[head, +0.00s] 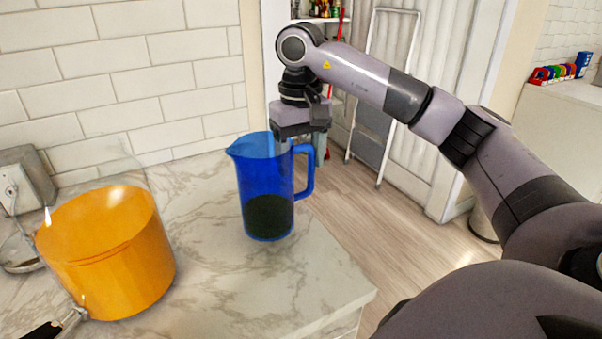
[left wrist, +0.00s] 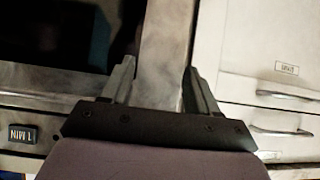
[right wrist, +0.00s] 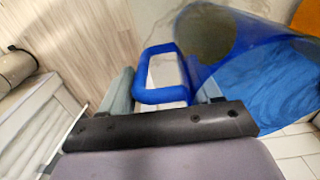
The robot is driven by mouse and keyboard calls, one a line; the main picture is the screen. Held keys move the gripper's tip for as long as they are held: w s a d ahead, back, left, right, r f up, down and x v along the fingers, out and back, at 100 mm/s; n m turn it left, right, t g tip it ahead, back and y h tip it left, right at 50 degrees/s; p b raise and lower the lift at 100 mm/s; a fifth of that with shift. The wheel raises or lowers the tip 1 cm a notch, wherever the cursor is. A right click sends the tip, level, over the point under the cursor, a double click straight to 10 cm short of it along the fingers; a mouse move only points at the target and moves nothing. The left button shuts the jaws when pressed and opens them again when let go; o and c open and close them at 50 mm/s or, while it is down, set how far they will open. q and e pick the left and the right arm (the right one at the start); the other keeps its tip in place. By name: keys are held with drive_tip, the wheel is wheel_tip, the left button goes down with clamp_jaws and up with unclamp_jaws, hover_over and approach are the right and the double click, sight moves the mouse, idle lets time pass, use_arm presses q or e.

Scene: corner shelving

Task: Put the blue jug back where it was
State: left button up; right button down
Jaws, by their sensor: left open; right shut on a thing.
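The blue jug (head: 266,190) is translucent, with a dark patch low inside it, and looks upright over the marble counter. I cannot tell whether its base touches the counter. Its handle (head: 305,172) points right. My right gripper (head: 298,140) comes down from above at the handle side of the rim and is shut on the jug. In the right wrist view, the handle (right wrist: 160,75) shows between the fingers of my right gripper (right wrist: 167,90). My left gripper (left wrist: 158,85) shows only in the left wrist view, open and empty, facing cabinet fronts.
An orange pot (head: 110,260) stands left of the jug on the counter (head: 225,290). A metal box (head: 28,178) is by the tiled wall. The counter edge is close to the jug's right. Clear counter lies in front of the jug. A drawer handle (left wrist: 283,132) is near my left gripper.

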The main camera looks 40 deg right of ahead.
sight(301, 193)
wheel_tip(301, 193, down, 3)
drive_tip(key=shift+f, duration=0.1)
drive_tip(key=shift+f, duration=0.15)
drive_tip(key=shift+c, duration=1.1)
unclamp_jaws()
wheel_tip(301, 193, up, 12)
drive_tip(key=p, duration=0.3)
drive_tip(key=shift+r, duration=0.2)
drive_tip(key=shift+a, duration=0.1)
